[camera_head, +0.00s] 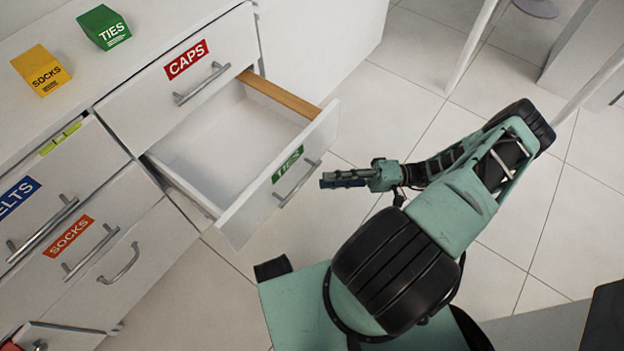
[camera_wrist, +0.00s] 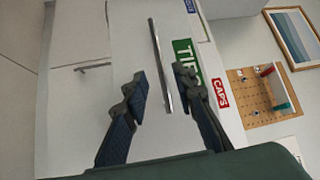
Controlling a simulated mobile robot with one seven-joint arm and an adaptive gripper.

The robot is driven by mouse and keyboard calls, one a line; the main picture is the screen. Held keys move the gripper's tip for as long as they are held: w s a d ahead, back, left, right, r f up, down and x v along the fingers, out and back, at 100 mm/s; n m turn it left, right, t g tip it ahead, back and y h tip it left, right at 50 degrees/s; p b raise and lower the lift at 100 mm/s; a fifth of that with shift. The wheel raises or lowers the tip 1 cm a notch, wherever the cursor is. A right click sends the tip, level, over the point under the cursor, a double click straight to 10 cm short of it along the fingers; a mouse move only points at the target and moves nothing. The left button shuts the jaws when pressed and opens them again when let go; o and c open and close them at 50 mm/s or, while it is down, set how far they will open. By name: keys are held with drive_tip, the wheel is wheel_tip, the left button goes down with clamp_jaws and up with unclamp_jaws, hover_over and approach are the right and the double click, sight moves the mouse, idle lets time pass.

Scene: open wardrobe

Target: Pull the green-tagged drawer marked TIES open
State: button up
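The drawer with the green TIES tag (camera_head: 288,163) stands pulled well out below the CAPS drawer, and its white inside looks empty. Its metal bar handle (camera_head: 297,184) is on the front panel. My gripper (camera_head: 324,181) is just to the right of this handle, level with it, and seems apart from it. In the wrist view my gripper (camera_wrist: 160,78) has its two fingers spread, with nothing held. The handle (camera_wrist: 161,65) shows between and beyond the fingertips there. The green tag (camera_wrist: 184,58) is partly hidden behind the right finger.
The CAPS drawer (camera_head: 186,59) is shut above. A SOCKS drawer (camera_head: 68,236) is at left. A green TIES box (camera_head: 103,27) and a yellow SOCKS box (camera_head: 40,70) sit on top. Bare tiled floor (camera_head: 400,60) lies to the right of the open drawer.

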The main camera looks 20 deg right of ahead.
drive_tip(key=shift+v, duration=2.15)
